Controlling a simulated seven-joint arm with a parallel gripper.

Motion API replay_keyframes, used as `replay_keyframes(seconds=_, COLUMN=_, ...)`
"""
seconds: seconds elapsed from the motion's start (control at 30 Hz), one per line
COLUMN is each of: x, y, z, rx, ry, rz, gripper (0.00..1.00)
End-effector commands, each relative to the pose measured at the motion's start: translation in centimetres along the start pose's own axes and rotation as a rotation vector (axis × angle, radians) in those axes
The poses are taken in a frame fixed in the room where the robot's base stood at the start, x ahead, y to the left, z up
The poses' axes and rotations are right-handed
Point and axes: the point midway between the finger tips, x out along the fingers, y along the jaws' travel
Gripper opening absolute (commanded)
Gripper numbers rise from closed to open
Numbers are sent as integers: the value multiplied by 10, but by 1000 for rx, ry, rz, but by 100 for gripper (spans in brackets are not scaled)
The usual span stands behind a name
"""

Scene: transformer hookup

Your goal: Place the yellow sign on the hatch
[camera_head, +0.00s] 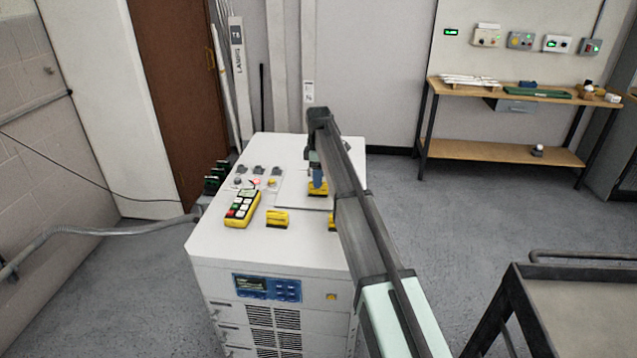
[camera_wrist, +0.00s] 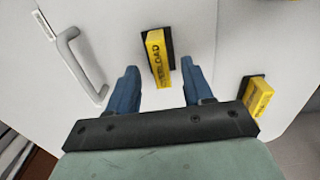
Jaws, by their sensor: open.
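A yellow sign with dark lettering and a black base (camera_wrist: 157,58) stands on the pale hatch panel (camera_wrist: 110,25) in the wrist view. My gripper (camera_wrist: 159,68) is open, with a blue finger on either side of this sign and gaps to both. In the head view, my gripper (camera_head: 316,176) is over the cabinet top, with a yellow sign (camera_head: 318,188) just below it. The hatch panel (camera_head: 292,190) is partly hidden by my arm there. The hatch's grey handle (camera_wrist: 75,60) is left of the sign in the wrist view.
Another yellow sign (camera_head: 277,217) and a yellow handheld controller (camera_head: 242,208) are on the white cabinet (camera_head: 215,235). One more yellow piece (camera_head: 332,222) is partly hidden by my arm. Knobs and switches (camera_head: 258,171) line the back left. A second sign (camera_wrist: 258,97) shows in the wrist view.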

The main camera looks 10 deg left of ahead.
Motion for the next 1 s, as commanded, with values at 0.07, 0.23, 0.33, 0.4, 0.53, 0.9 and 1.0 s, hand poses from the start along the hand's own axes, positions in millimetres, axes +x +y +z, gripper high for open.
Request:
replay_keyframes(seconds=0.07, x=-18, y=1, z=0, rx=0, ry=0, rz=1, gripper=51)
replay_keyframes(seconds=0.23, x=-49, y=1, z=0, rx=0, ry=0, rz=1, gripper=51)
replay_keyframes(seconds=0.33, x=-65, y=1, z=0, rx=0, ry=0, rz=2, gripper=51)
replay_keyframes(seconds=0.4, x=-74, y=1, z=0, rx=0, ry=0, rz=1, gripper=51)
replay_keyframes(seconds=0.53, x=-85, y=1, z=0, rx=0, ry=0, rz=1, gripper=51)
replay_keyframes(seconds=0.9, x=-92, y=0, z=0, rx=0, ry=0, rz=0, gripper=51)
replay_keyframes(seconds=1.0, x=-92, y=0, z=0, rx=0, ry=0, rz=0, gripper=51)
